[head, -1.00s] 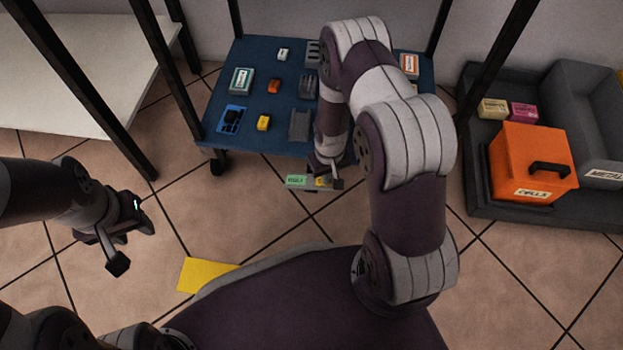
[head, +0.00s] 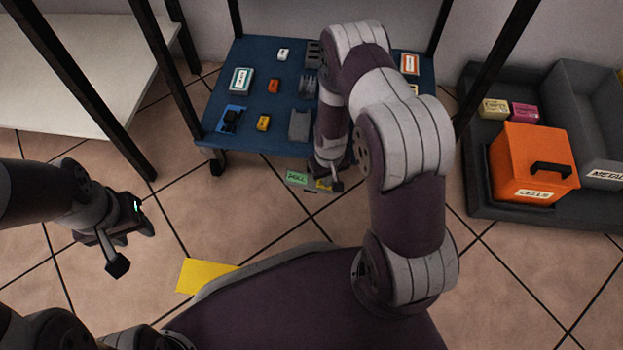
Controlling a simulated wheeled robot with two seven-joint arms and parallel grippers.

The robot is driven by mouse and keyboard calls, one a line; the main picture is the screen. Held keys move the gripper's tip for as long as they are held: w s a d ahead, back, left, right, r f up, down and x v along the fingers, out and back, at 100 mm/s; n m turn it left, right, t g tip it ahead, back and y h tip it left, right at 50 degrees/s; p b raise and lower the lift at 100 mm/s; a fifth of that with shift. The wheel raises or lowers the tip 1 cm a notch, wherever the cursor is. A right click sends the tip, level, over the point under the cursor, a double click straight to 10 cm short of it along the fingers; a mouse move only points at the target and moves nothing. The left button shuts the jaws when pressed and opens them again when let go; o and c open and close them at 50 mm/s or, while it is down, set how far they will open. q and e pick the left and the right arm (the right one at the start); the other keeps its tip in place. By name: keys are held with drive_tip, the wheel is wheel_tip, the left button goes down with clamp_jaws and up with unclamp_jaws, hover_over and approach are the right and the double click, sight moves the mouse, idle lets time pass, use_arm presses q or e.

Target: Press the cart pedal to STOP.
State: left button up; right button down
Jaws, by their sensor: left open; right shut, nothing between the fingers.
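The blue cart (head: 258,139) stands ahead with its pedal (head: 298,181) low at its front edge. The pedal is grey with a green label on its left part and a patch of yellow on its right. The label's lettering is too small to read surely. My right gripper (head: 334,186) is shut and empty, pointing down at the pedal's right part and hiding some of it. I cannot tell whether it touches. My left gripper (head: 128,248) is open and empty over the floor at the left, well away from the cart.
Several small parts lie on the cart top. Dark posts rise around it. A white table (head: 70,75) is at the left. An orange box (head: 530,165) sits in a dark tray (head: 480,200) at the right. A yellow floor patch (head: 203,275) lies near my base.

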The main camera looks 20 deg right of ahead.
wheel_tip(320, 180, up, 7)
drive_tip(key=p, duration=0.6)
drive_tip(key=shift+p, duration=0.35)
drive_tip(key=shift+f, duration=0.1)
